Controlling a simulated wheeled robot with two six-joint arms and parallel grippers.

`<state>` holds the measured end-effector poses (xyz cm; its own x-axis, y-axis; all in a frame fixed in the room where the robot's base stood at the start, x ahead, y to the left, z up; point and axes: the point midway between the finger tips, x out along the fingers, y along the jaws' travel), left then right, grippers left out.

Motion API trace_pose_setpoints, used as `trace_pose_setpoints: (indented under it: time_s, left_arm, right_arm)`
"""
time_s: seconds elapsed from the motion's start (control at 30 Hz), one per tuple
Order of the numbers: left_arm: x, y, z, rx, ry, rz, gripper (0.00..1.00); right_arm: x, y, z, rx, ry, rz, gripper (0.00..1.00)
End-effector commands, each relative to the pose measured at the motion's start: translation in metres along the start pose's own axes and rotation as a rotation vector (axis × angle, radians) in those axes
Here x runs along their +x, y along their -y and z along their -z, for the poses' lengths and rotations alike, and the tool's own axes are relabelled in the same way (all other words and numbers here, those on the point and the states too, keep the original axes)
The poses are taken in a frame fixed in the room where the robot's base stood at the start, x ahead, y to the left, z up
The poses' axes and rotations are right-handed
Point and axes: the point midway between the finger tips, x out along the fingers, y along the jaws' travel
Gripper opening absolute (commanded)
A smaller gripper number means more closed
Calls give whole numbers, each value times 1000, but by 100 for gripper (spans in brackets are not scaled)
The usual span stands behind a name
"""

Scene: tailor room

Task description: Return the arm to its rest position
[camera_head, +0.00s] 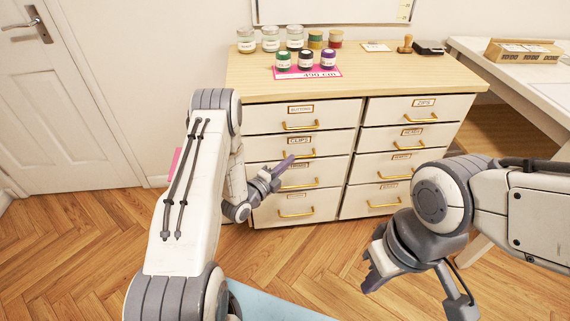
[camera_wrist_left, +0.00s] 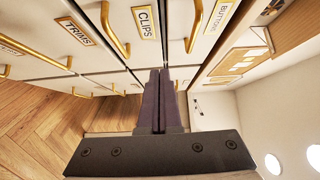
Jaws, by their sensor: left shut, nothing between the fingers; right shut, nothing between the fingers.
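My left arm reaches in from the left in the head view. Its gripper (camera_head: 285,162) is in front of the left column of drawers, apparently near the drawer labelled Clips (camera_head: 299,141). In the left wrist view its two dark fingers (camera_wrist_left: 159,72) lie together with nothing between them, pointing toward the drawer fronts. My right arm comes in from the right. Its gripper (camera_head: 370,280) hangs low in front of the right drawers, fingers pointing down to the left, shut and empty.
The drawer cabinet (camera_head: 385,87) has all its drawers closed, with gold handles. Jars, spools and a pink card (camera_head: 308,73) stand on top. A white table (camera_head: 520,80) holds a wooden box (camera_head: 524,52) at right. A door (camera_head: 68,100) is at left. Wooden floor (camera_head: 70,235) is clear there.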

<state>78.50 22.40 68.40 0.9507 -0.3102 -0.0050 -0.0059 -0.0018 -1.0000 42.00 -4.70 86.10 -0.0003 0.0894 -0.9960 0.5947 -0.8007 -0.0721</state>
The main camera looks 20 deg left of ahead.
Motion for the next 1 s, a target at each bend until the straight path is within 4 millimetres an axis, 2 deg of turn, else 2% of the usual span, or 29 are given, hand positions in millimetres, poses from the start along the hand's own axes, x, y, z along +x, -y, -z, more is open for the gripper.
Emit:
trace_pose_setpoints:
  time_s: [0.2,0.37,0.47,0.6,0.7,0.77,0.87,0.97,1.0]
  left_arm:
    - [-13,0,-1,-2,1,0,0]
    - [-4,4,6,-16,-15,-35,0]
    - [15,14,22,-61,-40,-128,0]
    - [39,35,60,-180,-37,-341,0]
    - [40,52,90,-288,14,-497,0]
    - [34,64,109,-356,57,-583,0]
    - [13,84,142,-478,150,-716,0]
    - [-21,104,175,-606,259,-839,0]
    - [-38,112,188,-657,307,-886,0]
  right_arm:
    - [0,0,0,0,0,0,0]
    - [0,0,0,0,0,0,0]
    - [0,0,0,0,0,0,0]
    - [0,0,0,0,0,0,0]
    - [0,0,0,0,0,0,0]
    - [0,0,0,0,0,0,0]
    - [0,0,0,0,0,0,0]
    - [0,0,0,0,0,0,0]
    - [0,0,0,0,0,0,0]
